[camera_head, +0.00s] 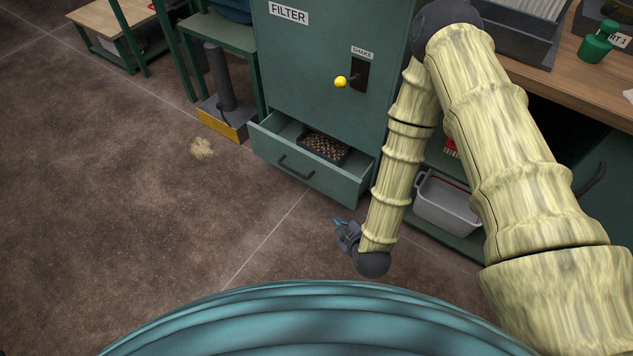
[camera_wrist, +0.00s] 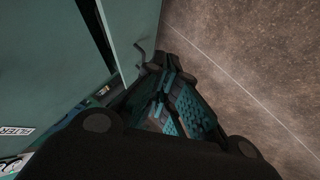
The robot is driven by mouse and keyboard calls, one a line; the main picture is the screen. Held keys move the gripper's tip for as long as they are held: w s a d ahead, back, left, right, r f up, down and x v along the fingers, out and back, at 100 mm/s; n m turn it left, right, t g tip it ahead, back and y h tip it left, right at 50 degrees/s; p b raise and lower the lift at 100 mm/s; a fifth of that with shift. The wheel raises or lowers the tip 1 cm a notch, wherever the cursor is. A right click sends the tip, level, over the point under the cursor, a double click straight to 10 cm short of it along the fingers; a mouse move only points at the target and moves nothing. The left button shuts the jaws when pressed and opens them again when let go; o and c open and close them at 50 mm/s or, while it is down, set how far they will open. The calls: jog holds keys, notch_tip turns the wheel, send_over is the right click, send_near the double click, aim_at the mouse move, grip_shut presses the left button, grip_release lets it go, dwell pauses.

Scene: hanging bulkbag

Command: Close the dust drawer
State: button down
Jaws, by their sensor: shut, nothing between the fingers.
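The dust drawer (camera_head: 322,180) sticks out, open, at the bottom of the green filter cabinet (camera_head: 315,75). A dark tray of brownish bits (camera_head: 325,146) lies inside it. Its dark bar handle (camera_head: 297,168) is on the front face. My gripper (camera_head: 340,226) is shut and empty, low in front of the drawer's right end and apart from the handle in the head view. In the wrist view my gripper (camera_wrist: 166,72) shows close to the handle (camera_wrist: 141,50) and the drawer front (camera_wrist: 122,38). Whether they touch I cannot tell.
A yellow-fronted pedal block (camera_head: 223,122) stands left of the drawer. A small pile of dust (camera_head: 202,148) lies on the floor. A grey bin (camera_head: 442,203) sits on a low shelf to the right. A yellow-knobbed shake lever (camera_head: 342,82) projects above. The floor in front is clear.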

jog(key=w+a+f+n+t+b, duration=0.7)
jog(key=w+b, duration=0.4)
jog(key=b, duration=0.5)
jog(key=t+b, duration=0.1)
jog(key=b, duration=0.7)
send_near(314, 160)
jog(key=w+a, duration=0.2)
jog(key=w, duration=0.1)
jog(key=shift+w+d+n+b, duration=0.4)
jog(key=shift+w+d, duration=0.25)
jog(key=shift+w, duration=0.15)
jog(key=shift+w+f+p, duration=0.1)
jog(key=shift+p, duration=0.65)
